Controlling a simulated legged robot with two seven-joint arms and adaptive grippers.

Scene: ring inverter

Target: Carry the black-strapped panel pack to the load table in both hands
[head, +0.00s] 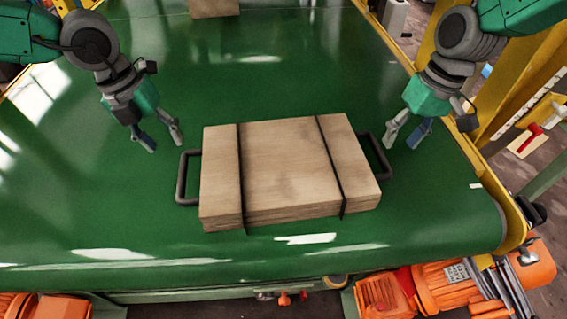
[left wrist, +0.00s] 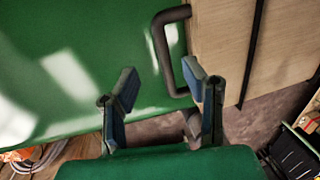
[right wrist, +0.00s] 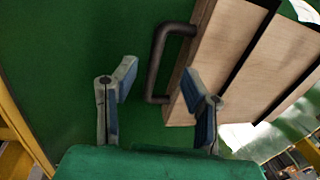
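The panel pack (head: 280,165) is a stack of pale wooden boards with two black straps (head: 330,165) and a dark handle at each end. It lies flat on the green conveyor belt. My left gripper (head: 163,143) is open and empty, up and left of the left handle (head: 183,178). In the left wrist view that handle (left wrist: 165,50) shows beyond and between the open fingers (left wrist: 165,90). My right gripper (head: 405,140) is open and empty, up and right of the right handle (head: 378,156). In the right wrist view that handle (right wrist: 155,65) shows beyond the open fingers (right wrist: 158,85). The load table cannot be made out.
The green belt (head: 90,215) is clear around the pack and ends at the near edge. Another wooden piece (head: 213,7) lies at the far end. A yellow frame (head: 490,120) runs along the right side. Orange motors (head: 435,290) stand below the near edge.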

